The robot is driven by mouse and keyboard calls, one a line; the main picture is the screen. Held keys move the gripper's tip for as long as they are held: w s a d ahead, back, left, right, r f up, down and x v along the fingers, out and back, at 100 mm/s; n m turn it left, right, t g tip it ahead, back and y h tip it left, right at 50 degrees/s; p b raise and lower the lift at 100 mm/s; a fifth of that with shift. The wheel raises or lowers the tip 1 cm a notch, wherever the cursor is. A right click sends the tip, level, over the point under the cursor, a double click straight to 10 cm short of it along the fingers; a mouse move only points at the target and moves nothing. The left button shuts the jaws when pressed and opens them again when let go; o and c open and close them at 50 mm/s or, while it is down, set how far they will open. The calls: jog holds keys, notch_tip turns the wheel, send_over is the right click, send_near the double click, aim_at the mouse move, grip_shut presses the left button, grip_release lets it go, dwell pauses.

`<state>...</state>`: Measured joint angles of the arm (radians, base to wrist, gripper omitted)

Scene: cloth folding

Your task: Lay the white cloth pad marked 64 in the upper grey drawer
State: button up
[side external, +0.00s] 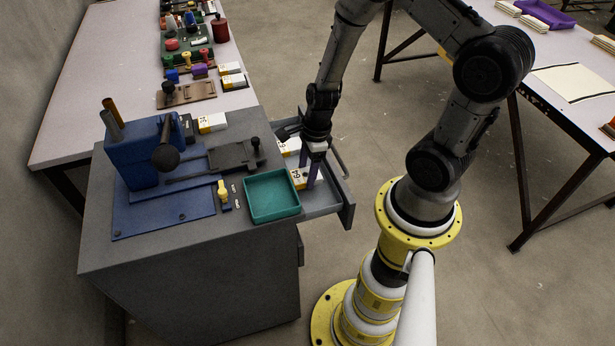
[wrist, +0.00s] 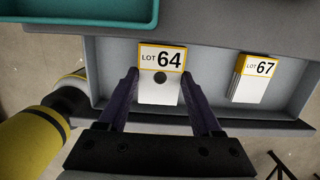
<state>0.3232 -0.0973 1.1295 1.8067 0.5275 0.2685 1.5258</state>
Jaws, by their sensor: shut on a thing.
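The white cloth pad marked 64 (wrist: 160,92), with a yellow-edged label and a dark round spot, is between the purple fingers of my gripper (wrist: 160,75) in the wrist view. My gripper is shut on it. The open upper grey drawer (wrist: 212,62) lies under and around the pad. In the side view the pad (side external: 299,177) is inside the drawer outline, low between the fingertips (side external: 307,180). I cannot tell whether it touches the drawer floor. The drawer front (side external: 347,214) shows at the right.
A white pad marked 67 (wrist: 250,86) lies in the drawer, right of the gripper in the wrist view. A teal tray (side external: 272,195) sits on the cabinet top beside the drawer. A blue press (side external: 140,150) stands further left. Bare drawer floor shows between the two pads.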

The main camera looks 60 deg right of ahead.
jog(key=shift+f, duration=1.35)
jog(key=shift+s+f, duration=0.1)
jog(key=shift+f, duration=0.05)
jog(key=o, duration=1.3)
jog(key=shift+o, duration=0.2)
jog(key=s+a+r+n+t, duration=0.15)
jog(key=r+n, duration=0.45)
jog(key=r, duration=0.6)
jog(key=s+a+r+n+t, duration=0.15)
jog(key=r+n, duration=0.45)
jog(key=r, duration=0.7)
jog(key=s+a+r+n+t+h, duration=0.1)
jog(key=s+a+r+n, duration=0.2)
jog(key=s+r+n, duration=0.5)
jog(key=shift+s+r+n, duration=0.15)
jog(key=shift+r+n, duration=0.05)
jog(key=shift+n, duration=3.3)
